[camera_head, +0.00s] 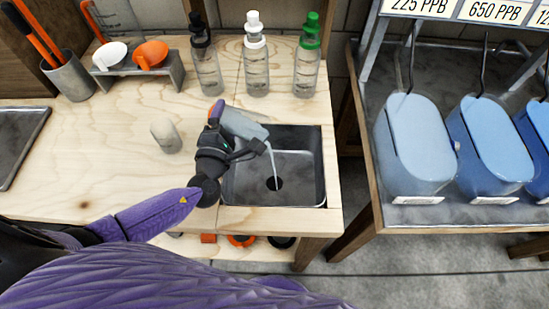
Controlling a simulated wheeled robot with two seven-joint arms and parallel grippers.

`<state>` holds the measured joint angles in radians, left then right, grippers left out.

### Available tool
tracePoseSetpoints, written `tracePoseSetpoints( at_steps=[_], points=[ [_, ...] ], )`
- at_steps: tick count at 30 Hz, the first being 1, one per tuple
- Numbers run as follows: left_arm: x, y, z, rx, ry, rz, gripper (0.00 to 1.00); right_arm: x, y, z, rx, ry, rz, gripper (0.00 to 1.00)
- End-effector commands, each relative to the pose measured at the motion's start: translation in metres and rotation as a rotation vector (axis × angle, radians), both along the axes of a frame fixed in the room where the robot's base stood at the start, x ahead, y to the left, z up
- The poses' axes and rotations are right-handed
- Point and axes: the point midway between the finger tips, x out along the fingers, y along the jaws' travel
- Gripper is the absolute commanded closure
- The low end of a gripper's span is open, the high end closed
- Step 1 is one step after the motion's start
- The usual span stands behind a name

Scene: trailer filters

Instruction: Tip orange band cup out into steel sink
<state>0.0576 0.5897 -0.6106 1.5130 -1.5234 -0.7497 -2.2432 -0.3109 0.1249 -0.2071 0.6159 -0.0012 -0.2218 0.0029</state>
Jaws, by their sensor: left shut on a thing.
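The steel sink (305,165) is set into the right end of the wooden counter, with a dark drain in its floor. My left gripper (238,148) is over the sink's left rim, shut on a pale grey cup (243,123). The cup is tipped with its mouth to the right. A thin stream of water (271,164) falls from its mouth toward the drain. My right gripper is not in view.
A pale cup (166,135) stands on the counter left of my gripper. Three bottles with black, white and green (308,60) tops stand at the back. A small stand (138,77) holds white and orange scoops. Blue containers (412,145) sit on the right-hand bench.

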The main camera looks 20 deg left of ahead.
Motion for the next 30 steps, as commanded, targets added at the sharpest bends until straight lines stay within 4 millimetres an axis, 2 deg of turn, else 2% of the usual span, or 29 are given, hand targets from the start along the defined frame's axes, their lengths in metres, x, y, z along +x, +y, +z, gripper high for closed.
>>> tracePoseSetpoints(
  at_steps=[14, 30],
  points=[
    [-0.0005, -0.0026, 0.0004, 0.032, -0.01, 0.0, 0.9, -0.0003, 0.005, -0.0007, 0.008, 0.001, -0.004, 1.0],
    [-0.0013, -0.0054, 0.0006, 0.07, -0.021, 0.0, 0.9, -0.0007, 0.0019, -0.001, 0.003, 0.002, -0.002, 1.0]
  ],
)
